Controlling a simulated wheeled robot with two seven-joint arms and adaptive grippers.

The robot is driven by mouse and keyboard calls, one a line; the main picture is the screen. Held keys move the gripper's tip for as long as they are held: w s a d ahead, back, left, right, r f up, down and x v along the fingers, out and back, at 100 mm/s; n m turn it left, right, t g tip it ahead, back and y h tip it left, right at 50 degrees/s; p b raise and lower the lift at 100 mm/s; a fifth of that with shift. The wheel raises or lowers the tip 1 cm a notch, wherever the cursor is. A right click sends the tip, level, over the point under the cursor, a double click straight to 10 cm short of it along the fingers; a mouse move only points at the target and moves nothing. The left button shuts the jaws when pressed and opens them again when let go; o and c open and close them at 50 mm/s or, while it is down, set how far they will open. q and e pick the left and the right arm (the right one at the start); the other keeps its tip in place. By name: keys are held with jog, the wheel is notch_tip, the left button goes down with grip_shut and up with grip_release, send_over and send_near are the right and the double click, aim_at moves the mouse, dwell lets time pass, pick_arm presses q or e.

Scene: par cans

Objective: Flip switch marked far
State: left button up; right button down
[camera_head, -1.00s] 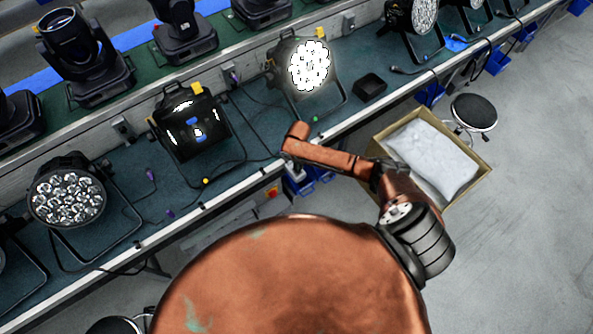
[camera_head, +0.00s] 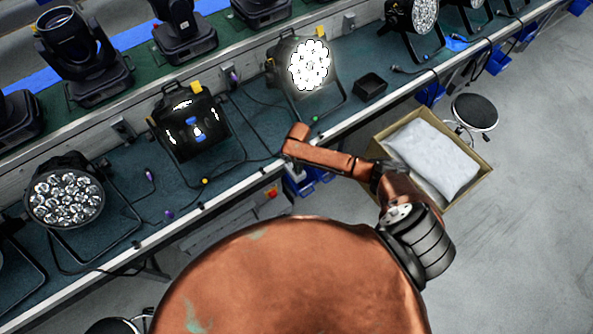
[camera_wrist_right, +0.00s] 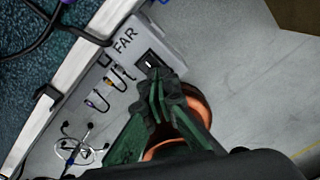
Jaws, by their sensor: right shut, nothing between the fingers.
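The switch (camera_wrist_right: 150,64) is a small dark rocker on a grey panel fixed along the table edge. The word FAR (camera_wrist_right: 125,40) is printed on the panel beside it. My right gripper (camera_wrist_right: 160,82) has dark green fingers, shut and empty. Its tips are at the lower edge of the switch in the right wrist view and hide part of it. I cannot tell whether they touch it. In the head view my copper right arm reaches to the table's front edge, and the arm hides the gripper and the switch. My left gripper is not in view.
A lit par can (camera_head: 310,64) stands on the table behind the arm, with other lamps (camera_head: 66,198) to the left. An open carton (camera_head: 482,186) and a stool (camera_head: 474,112) are on the floor to the right. Cables (camera_wrist_right: 84,150) hang beside the panel.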

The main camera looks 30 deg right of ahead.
jog(key=shift+f, duration=0.15)
notch_tip(320, 180, up, 7)
jog(key=p, duration=0.6)
jog(key=shift+p, duration=0.3)
dwell(0.5)
